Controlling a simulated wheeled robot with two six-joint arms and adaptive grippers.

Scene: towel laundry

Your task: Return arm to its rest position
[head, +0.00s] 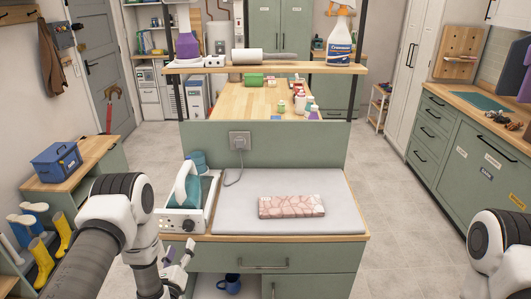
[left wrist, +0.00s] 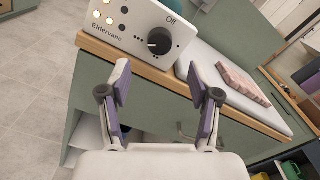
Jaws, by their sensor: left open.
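My left gripper (head: 178,262) hangs at the front edge of the counter, below a white appliance, in the head view. In the left wrist view the left gripper (left wrist: 160,98) is open, with nothing between its purple-padded fingers. The left arm comes in from the lower left. My right arm shows only as a link at the right edge; its gripper is out of view. A folded pink patterned towel (head: 291,206) lies flat on the grey pad (head: 240,220); the towel also shows in the left wrist view (left wrist: 243,83).
The white appliance (head: 196,222) with a dial, marked Eldervane, stands left of the pad. A shelf (head: 290,67) with bottles and a roll spans above the counter. A blue toolbox (head: 58,165) sits on a bench at left.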

